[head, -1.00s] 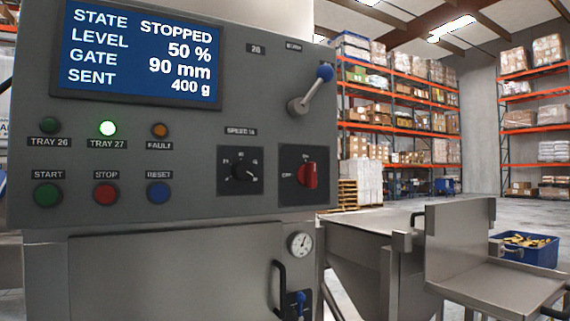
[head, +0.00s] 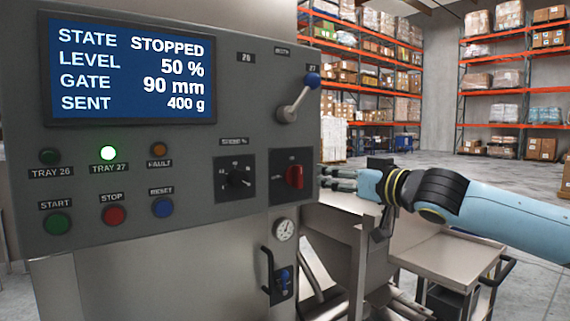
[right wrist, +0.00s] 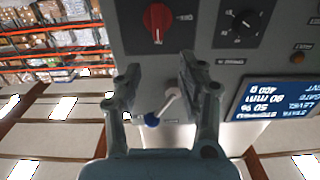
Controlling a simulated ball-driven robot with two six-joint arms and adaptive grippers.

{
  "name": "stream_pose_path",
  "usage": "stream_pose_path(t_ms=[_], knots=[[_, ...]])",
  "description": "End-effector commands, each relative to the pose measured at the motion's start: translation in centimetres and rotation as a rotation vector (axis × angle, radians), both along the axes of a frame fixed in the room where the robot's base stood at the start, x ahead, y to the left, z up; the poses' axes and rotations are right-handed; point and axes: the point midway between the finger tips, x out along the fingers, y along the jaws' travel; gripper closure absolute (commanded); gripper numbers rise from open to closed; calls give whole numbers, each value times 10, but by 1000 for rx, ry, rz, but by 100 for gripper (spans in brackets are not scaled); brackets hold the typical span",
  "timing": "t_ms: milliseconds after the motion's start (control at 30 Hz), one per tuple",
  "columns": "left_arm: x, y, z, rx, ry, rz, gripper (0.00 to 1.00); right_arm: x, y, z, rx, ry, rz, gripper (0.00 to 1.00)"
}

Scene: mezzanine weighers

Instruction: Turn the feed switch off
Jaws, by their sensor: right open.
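The red rotary switch (head: 294,177) sits on a black plate at the lower right of the grey control panel (head: 130,150). Its handle stands about upright, with small blurred labels at its top and left. It also shows in the right wrist view (right wrist: 157,20), at the top and turned over. My right gripper (head: 326,178) comes in from the right. Its fingers are open and empty, just right of the switch and apart from it. In the right wrist view the open fingers (right wrist: 157,78) point towards the panel, with the switch beyond them. My left gripper is not in view.
A black selector (head: 239,178) is left of the red switch, and a blue-tipped lever (head: 298,98) juts out above it. The screen (head: 132,72) reads STOPPED. Steel trays (head: 440,262) stand below my right arm. Shelves are far behind.

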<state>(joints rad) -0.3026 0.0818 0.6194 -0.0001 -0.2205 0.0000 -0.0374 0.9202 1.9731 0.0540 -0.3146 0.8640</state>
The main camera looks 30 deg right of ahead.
Motion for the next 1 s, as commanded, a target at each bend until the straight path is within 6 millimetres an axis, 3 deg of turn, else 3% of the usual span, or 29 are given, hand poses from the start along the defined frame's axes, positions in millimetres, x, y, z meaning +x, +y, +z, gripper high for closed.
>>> stream_pose_path(t_ms=[367,800,1000], knots=[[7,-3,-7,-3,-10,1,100,29,3,-1,12,-4,-1,60],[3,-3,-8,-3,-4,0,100,98,7,-1,10,0,-4,60],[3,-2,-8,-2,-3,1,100,108,8,-1,5,0,-2,60]])
